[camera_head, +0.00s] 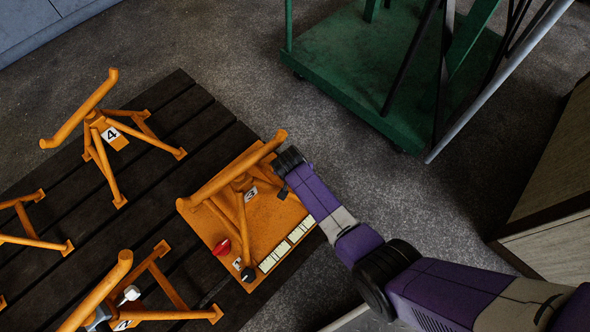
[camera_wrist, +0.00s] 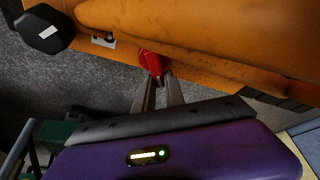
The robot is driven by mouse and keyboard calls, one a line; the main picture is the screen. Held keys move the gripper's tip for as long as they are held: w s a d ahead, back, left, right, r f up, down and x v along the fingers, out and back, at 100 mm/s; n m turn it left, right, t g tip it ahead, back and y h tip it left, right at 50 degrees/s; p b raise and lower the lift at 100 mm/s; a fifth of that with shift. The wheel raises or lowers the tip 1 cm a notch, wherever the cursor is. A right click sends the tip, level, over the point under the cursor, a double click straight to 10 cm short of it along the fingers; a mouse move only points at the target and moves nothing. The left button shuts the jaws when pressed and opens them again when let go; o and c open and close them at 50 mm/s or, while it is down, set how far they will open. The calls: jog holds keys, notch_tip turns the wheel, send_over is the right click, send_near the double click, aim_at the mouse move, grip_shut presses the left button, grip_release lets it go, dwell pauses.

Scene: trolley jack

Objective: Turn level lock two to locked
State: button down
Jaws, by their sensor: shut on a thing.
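My gripper shows in the wrist view (camera_wrist: 158,92), with its two fingers closed on a small red lever (camera_wrist: 150,62) at the edge of an orange part. In the head view, the dark end of my arm is at the upper right of the orange stand marked 3 (camera_head: 235,185); its fingertips and the thing between them are hidden there. A red handle (camera_head: 222,246) is at the lower left of that stand's base plate, apart from my arm's end. I cannot tell which piece is level lock two, nor read its setting.
A black knob (camera_head: 248,274) and pale label strips (camera_head: 285,243) are on the plate's near edge. A black knob with a white mark (camera_wrist: 45,32) is near my gripper. Stand 4 (camera_head: 110,130) and other orange stands share the dark slatted platform (camera_head: 170,150). A green trolley (camera_head: 370,65) stands behind.

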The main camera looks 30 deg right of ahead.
jog(key=c, duration=1.4)
grip_release()
jog(key=shift+r, duration=0.1)
jog(key=shift+p+v, duration=2.35)
jog(key=shift+v, duration=1.45)
